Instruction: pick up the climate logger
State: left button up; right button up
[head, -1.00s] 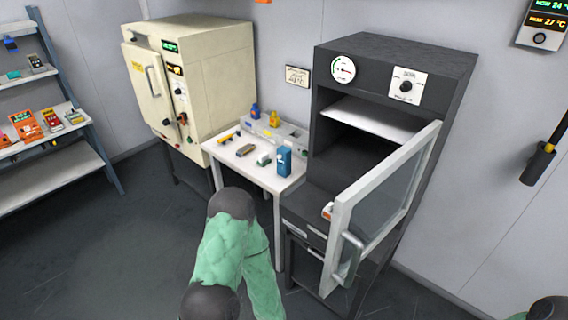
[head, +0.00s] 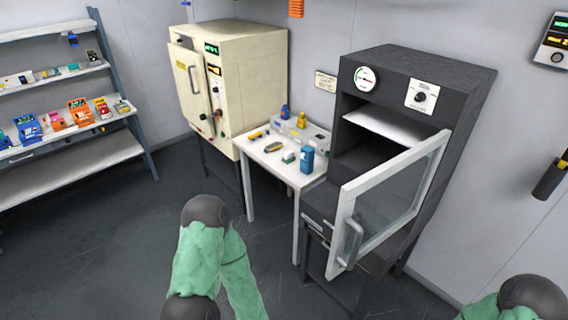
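I cannot tell for certain which thing is the climate logger. A wall unit with a lit display (head: 553,40) hangs at the upper right edge. Several small devices stand on the left shelf, among them a blue one (head: 28,127) and an orange one (head: 80,112). A dark blue upright item (head: 307,159) stands on the small white table (head: 271,166) between the two ovens. My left arm shows at the bottom middle and part of my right arm at the bottom right. Neither gripper is in view.
A cream oven (head: 262,75) stands left of the table. The dark oven (head: 425,72) on the right has its glass door (head: 398,195) swung open into the room. The shelf unit (head: 75,172) is at the left wall. Dark floor (head: 130,240) is clear in front of it.

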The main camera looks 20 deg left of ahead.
aim_at(306, 162)
jog(key=j+u, duration=0.35)
jog(key=j, duration=0.15)
jog(key=i+j+u, duration=0.1)
jog(key=j, duration=0.3)
jog(key=i+j+u, duration=0.1)
jog(key=j, duration=0.25)
jog(key=i+j, duration=0.25)
jog(key=j, duration=0.15)
jog(key=i+j, duration=0.1)
jog(key=i, duration=0.35)
jog(key=i+z, duration=0.15)
jog(key=i, duration=0.3)
